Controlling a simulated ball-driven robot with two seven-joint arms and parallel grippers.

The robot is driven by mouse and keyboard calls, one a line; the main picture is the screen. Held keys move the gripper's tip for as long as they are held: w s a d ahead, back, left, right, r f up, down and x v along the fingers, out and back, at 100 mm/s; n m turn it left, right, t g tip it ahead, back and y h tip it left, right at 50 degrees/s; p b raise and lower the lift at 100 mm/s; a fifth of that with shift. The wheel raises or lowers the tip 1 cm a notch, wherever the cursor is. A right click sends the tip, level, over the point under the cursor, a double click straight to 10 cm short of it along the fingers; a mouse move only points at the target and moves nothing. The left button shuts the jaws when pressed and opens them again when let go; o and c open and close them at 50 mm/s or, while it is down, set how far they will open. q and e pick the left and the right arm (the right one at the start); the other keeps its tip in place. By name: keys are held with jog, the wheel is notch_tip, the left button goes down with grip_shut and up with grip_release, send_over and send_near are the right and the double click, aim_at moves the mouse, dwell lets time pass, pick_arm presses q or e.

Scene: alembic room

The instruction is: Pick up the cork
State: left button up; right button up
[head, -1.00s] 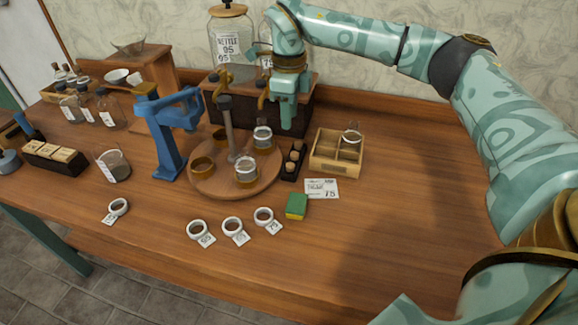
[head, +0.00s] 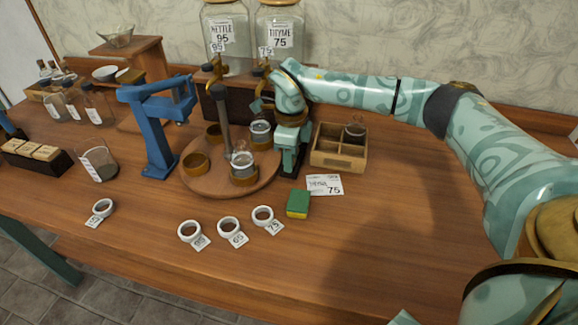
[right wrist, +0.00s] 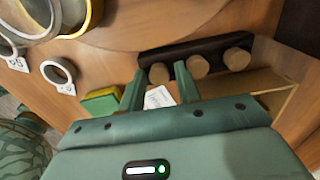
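Several tan corks stand in a row in a dark rack (right wrist: 205,48) in the right wrist view. The end cork (right wrist: 158,73) lies between the tips of my right gripper (right wrist: 159,70), which is open. I cannot tell whether the fingers touch it. A middle cork (right wrist: 195,67) and another cork (right wrist: 237,58) are to its right, outside the fingers. In the head view my right gripper (head: 289,163) points down over the rack and hides most of it and the corks. My left gripper is not in view.
A round wooden turntable (head: 215,187) with glass jars is left of the gripper. A divided wooden crate (head: 338,161) is close on the right. A green sponge (head: 298,204) and a label card (head: 324,185) lie in front. The right front of the table is clear.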

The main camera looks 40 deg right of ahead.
grip_shut()
jog(key=shift+r, duration=0.1)
